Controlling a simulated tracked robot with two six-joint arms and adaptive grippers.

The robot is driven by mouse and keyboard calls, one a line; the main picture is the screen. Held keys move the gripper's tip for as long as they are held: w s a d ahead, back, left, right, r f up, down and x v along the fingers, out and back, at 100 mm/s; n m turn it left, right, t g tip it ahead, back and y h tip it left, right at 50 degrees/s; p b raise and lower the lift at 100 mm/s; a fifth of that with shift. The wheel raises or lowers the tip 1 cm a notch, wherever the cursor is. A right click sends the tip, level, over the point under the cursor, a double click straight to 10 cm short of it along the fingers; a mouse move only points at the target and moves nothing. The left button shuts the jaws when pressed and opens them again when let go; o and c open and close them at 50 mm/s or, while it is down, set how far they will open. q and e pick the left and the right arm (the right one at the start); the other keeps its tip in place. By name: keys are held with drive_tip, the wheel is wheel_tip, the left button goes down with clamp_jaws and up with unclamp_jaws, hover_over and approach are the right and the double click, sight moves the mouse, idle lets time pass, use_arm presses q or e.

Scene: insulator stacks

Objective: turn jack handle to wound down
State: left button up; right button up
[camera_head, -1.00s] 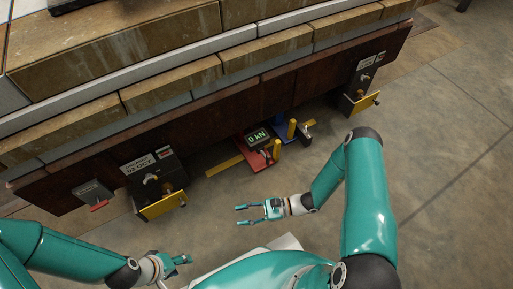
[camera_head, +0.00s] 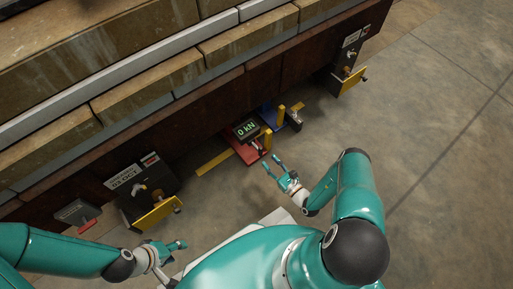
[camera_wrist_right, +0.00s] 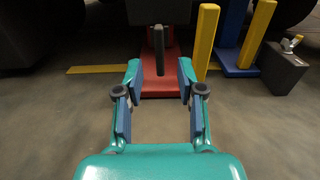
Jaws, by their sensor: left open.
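A red-based jack (camera_head: 247,153) with a dark display reading 0 kN (camera_head: 246,129) and a yellow post (camera_head: 267,140) stands under the edge of the stack. In the right wrist view, a dark upright bar (camera_wrist_right: 159,52), which looks like the jack handle, hangs in front of the red body (camera_wrist_right: 160,85). My right gripper (camera_head: 272,163) is open and empty, just in front of the red jack. In the right wrist view its fingertips (camera_wrist_right: 159,78) lie either side of the bar's line, apart from it. My left gripper (camera_head: 180,245) is open and empty at the lower left.
A blue-based unit (camera_head: 275,115) with a yellow post stands beside the red jack, and a dark box (camera_wrist_right: 284,68) lies to its right. Dark boxes with yellow plates stand at left (camera_head: 158,212) and far right (camera_head: 350,80). The floor on the right is clear.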

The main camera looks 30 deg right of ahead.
drive_tip(key=w, duration=0.2)
drive_tip(key=w+b, duration=0.1)
drive_tip(key=w, duration=0.2)
drive_tip(key=w+b, duration=0.1)
drive_tip(key=w, duration=0.2)
drive_tip(key=shift+a+f, duration=0.1)
drive_tip(key=shift+a, duration=0.25)
drive_tip(key=shift+w, duration=0.75)
drive_tip(key=shift+c, duration=0.2)
clamp_jaws()
